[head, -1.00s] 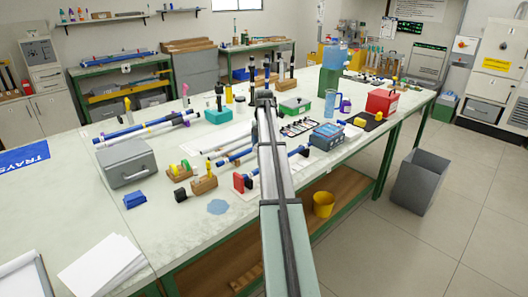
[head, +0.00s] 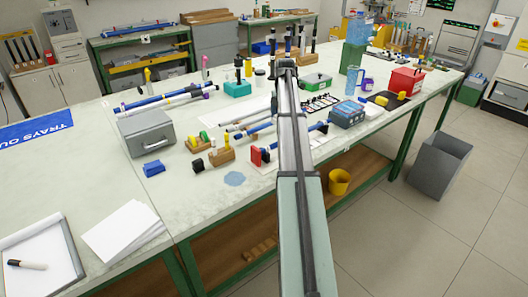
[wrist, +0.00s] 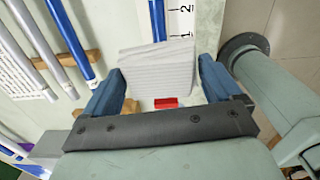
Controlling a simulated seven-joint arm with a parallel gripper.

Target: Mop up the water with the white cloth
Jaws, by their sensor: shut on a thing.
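The white cloth (wrist: 158,62) is ribbed and shows in the wrist view between the two blue fingers of my gripper (wrist: 163,78). My gripper is shut on it. In the head view my arm reaches away over the bench and its far end hides the cloth. The water (head: 234,179) is a small pale blue puddle on the bench top near the front edge, left of my arm. My gripper is well beyond the puddle, towards the back of the bench.
A blue device (head: 347,114) is right of my arm. The bench front beside the puddle is clear.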

